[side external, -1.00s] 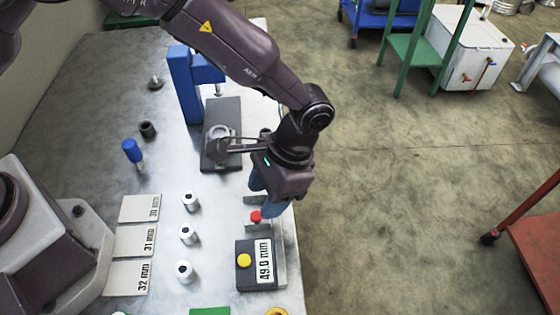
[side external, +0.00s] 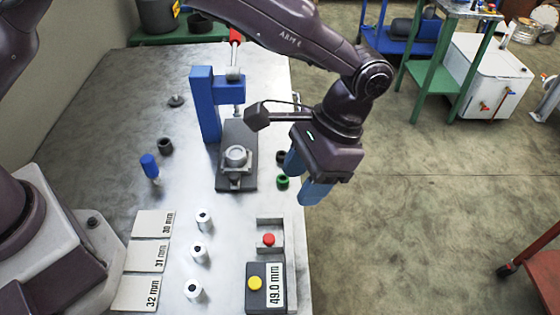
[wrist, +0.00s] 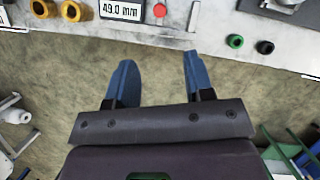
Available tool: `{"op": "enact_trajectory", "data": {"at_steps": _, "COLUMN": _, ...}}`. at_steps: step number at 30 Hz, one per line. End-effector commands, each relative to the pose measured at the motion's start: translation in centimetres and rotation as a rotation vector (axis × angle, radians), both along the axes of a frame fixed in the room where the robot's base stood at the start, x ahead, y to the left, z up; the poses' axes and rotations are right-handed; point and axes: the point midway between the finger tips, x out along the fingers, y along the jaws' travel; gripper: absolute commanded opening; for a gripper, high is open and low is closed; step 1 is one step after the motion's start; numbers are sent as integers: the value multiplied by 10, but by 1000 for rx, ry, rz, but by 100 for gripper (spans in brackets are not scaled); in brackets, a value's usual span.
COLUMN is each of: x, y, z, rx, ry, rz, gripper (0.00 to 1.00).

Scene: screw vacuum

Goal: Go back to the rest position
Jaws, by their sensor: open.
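My gripper (side external: 305,180) hangs off the right edge of the table, with its two blue fingers spread and nothing between them. In the wrist view my gripper (wrist: 156,72) shows the fingers apart over the floor, with the table's edge beyond them. A measuring device with a 49.0 mm display (side external: 274,284), a yellow button and a red button (side external: 268,240) sits on the table, below and left of the gripper in the side view.
A blue press (side external: 205,105) stands behind a grey fixture (side external: 236,157) on the table. Several white cylinders (side external: 198,250) stand beside plates marked 30, 31 and 32 mm (side external: 150,255). A blue-handled tool (side external: 150,167) stands at left. Green (side external: 282,182) and black rings lie near the right edge.

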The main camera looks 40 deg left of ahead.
Motion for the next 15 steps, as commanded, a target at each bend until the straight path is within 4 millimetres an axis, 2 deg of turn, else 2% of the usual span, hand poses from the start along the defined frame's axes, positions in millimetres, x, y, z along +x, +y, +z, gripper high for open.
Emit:
{"op": "enact_trajectory", "data": {"at_steps": 2, "x": 2, "y": -1, "z": -2, "rx": -11, "ry": -12, "rz": -8, "gripper": 48}}
{"op": "enact_trajectory", "data": {"at_steps": 5, "x": -7, "y": 6, "z": -14, "rx": -6, "ry": -3, "rz": -21, "gripper": 48}}
{"op": "enact_trajectory", "data": {"at_steps": 7, "x": -14, "y": 14, "z": -9, "rx": -16, "ry": -16, "rz": -27, "gripper": 48}}
{"op": "enact_trajectory", "data": {"at_steps": 11, "x": -20, "y": 42, "z": 21, "rx": -52, "ry": -79, "rz": -4, "gripper": 48}}
{"op": "enact_trajectory", "data": {"at_steps": 15, "x": -29, "y": 79, "z": 58, "rx": -95, "ry": -167, "rz": 39, "gripper": 48}}
